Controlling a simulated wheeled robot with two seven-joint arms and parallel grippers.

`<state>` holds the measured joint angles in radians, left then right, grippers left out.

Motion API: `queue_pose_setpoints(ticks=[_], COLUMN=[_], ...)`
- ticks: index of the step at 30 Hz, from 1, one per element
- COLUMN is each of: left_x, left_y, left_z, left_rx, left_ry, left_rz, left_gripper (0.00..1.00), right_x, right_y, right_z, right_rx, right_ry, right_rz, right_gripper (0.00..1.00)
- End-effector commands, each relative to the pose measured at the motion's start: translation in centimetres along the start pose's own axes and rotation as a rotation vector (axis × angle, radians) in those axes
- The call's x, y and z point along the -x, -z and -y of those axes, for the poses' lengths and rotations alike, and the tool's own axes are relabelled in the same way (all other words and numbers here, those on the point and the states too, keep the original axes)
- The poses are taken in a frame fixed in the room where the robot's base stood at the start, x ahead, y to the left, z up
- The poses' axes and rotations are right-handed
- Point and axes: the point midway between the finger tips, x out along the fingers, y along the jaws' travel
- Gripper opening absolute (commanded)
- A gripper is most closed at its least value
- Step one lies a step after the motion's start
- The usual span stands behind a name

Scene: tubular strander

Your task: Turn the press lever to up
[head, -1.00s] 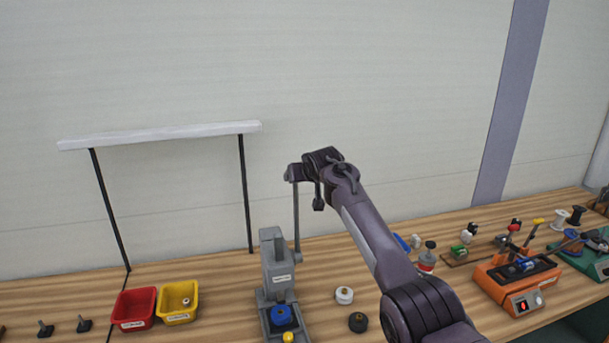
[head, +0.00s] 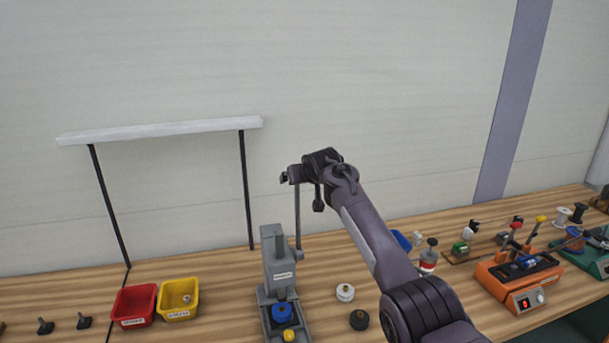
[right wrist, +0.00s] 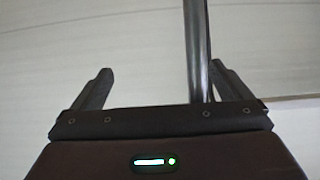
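The grey press (head: 279,268) stands on the wooden bench, with a blue round part (head: 282,312) at its base. Its lever (head: 298,222) is a thin grey rod standing nearly upright at the press's right side. My right gripper (head: 290,177) is at the lever's top end in the head view, small and partly hidden by its own wrist. In the right wrist view my right gripper (right wrist: 160,85) has its fingers wide apart. The lever (right wrist: 197,50) runs between them, nearer the right finger; I cannot tell whether they touch. My left gripper is out of view.
A red bin (head: 134,305) and a yellow bin (head: 178,299) stand left of the press. A white knob (head: 345,292) and a dark knob (head: 359,320) lie right of it. An orange device (head: 518,283) stands farther right. A white-topped frame (head: 160,131) rises behind the bins.

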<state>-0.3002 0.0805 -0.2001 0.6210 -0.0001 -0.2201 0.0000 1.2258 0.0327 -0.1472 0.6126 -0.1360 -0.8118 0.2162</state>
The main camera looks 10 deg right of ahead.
Motion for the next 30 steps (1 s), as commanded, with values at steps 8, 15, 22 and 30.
queue_pose_setpoints(ticks=[8, 15, 22, 30], left_x=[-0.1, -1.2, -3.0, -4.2], left_y=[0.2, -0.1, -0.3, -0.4], left_z=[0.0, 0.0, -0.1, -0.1], left_rx=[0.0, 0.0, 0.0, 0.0], left_ry=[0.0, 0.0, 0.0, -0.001], left_rz=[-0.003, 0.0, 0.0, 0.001], left_gripper=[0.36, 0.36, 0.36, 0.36], right_x=[0.2, 1.6, 4.4, 7.1], right_y=[0.3, 0.1, 0.0, 0.0], right_z=[-0.1, 0.0, 0.0, 0.1], right_rx=[-0.001, -0.002, 0.0, 0.0], right_ry=[-0.001, 0.001, 0.001, 0.001], right_rz=[-0.007, -0.008, -0.008, -0.003], right_gripper=[0.97, 0.97, 0.97, 0.97])
